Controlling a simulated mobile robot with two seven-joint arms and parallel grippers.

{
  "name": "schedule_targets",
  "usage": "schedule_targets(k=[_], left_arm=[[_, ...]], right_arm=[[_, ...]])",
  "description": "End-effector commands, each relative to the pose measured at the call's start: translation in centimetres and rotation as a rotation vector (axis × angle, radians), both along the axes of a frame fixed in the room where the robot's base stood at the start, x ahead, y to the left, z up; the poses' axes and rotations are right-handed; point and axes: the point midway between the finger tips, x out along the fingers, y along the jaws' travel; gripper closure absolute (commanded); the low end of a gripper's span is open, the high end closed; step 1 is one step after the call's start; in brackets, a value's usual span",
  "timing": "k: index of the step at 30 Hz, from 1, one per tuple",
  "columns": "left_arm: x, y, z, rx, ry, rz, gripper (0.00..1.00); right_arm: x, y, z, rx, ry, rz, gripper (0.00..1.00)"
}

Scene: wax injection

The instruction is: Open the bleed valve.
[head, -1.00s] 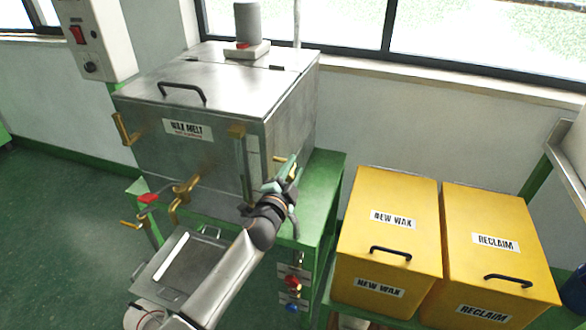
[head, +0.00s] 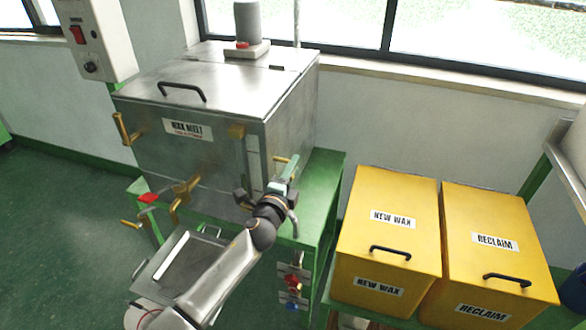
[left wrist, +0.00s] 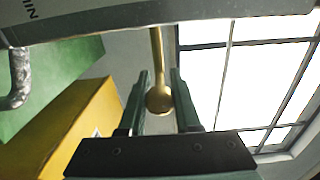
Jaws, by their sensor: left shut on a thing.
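My left gripper (head: 289,168) is at the right side of the steel wax melt tank (head: 195,150). In the left wrist view its two fingers (left wrist: 159,88) stand on either side of a brass lever with a rounded end (left wrist: 159,99), and the gripper is shut on it. This lever appears to be the bleed valve handle; no label for it is readable. In the head view a short brass piece (head: 281,158) shows at the tank's side by the fingertips. The rest of the valve is hidden by the gripper. My right gripper is not in view.
The tank stands on a green bench (head: 322,185). A brass tap (head: 184,190) and a tray (head: 190,256) are at its front. Red and blue valves (head: 293,282) hang below the bench's right side. Yellow NEW WAX (head: 385,235) and RECLAIM (head: 495,240) bins stand to the right.

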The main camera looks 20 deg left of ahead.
Motion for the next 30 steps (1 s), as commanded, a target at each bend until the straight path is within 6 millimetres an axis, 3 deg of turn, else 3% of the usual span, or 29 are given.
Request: schedule_targets(k=[10, 11, 18, 30], left_arm=[[-0.02, 0.01, -0.08, 0.007, 0.001, 0.0, 1.0], [-0.02, 0.01, -0.08, 0.007, 0.001, 0.0, 0.67], [-0.01, 0.02, -0.05, 0.005, 0.001, 0.0, 0.4], [-0.74, 0.07, -0.06, 0.004, 0.001, 0.0, 0.38]], right_arm=[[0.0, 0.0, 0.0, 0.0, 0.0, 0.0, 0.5], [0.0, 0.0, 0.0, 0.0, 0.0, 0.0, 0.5], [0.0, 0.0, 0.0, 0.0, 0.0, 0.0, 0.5], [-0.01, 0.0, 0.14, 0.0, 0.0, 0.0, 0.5]])
